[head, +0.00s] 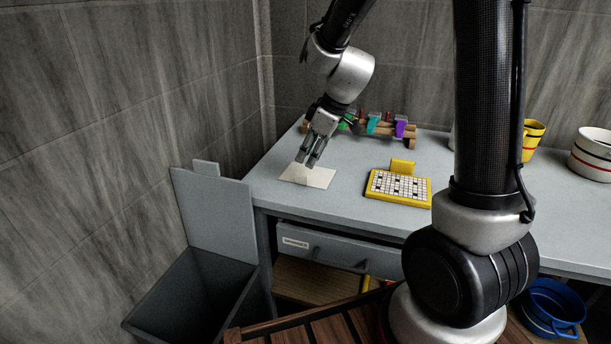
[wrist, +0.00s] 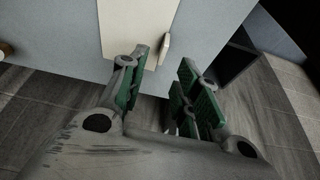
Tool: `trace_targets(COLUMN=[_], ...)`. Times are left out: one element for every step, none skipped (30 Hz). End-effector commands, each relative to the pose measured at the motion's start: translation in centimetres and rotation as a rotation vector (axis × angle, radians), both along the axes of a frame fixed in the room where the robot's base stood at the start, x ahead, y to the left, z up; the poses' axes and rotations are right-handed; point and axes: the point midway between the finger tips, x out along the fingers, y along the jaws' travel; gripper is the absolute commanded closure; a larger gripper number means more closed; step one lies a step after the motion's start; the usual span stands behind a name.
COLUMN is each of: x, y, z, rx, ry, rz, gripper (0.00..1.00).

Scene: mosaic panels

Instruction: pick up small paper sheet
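The small paper sheet (head: 318,179) is cream-coloured and lies flat near the left front part of the grey desk. My gripper (head: 307,162) points down just over the sheet, its fingertips near the sheet's far side. In the wrist view the paper (wrist: 122,22) shows at the top, ahead of the fingers. My gripper (wrist: 164,64) is open there, with a clear gap between its green-padded fingers and nothing held. A small pale piece (wrist: 165,50) shows at the sheet's edge between the fingertips; I cannot tell what it is. Contact with the sheet cannot be told.
A yellow-framed grid board (head: 398,187) lies right of the sheet. A wooden rack with coloured items (head: 374,124) stands behind. A yellow cup (head: 533,140) and a white pot (head: 592,153) are at the right. A grey open bin (head: 190,300) stands left of the desk.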

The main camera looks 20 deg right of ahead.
Motion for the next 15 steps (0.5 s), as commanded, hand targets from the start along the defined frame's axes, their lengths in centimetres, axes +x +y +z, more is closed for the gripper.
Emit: trace_targets(x=[0.1, 0.1, 0.2, 0.3, 0.3, 0.4, 0.4, 0.5, 0.6, 0.7, 0.9, 1.0, 1.0, 1.1, 1.1], y=[0.2, 0.3, 0.5, 0.6, 0.7, 0.8, 1.0, 1.1, 1.3, 1.4, 1.5, 1.7, 1.7, 1.8, 1.8], z=[-0.7, -1.0, -1.5, -1.9, -2.3, -2.8, -3.3, -3.8, -4.4, -4.9, -5.2, -5.6, -5.8, -6.0, -6.1], rx=[0.000, 0.000, 0.000, -0.001, -0.001, -0.001, 0.000, -0.001, 0.000, 0.000, 0.000, 0.000, 0.000, 0.000, 0.000], ry=[0.005, 0.005, 0.005, 0.005, 0.005, 0.006, 0.006, 0.007, 0.006, 0.006, 0.006, 0.005, 0.005, 0.005, 0.005], rz=[-0.001, -0.001, -0.001, -0.001, -0.001, -0.002, -0.001, -0.001, -0.003, -0.003, -0.003, -0.003, -0.003, -0.003, -0.003], gripper=[0.68, 0.68, 0.68, 0.68, 0.68, 0.68, 0.68, 0.68, 0.68, 0.68, 0.68, 0.68, 0.68, 0.68, 0.68])
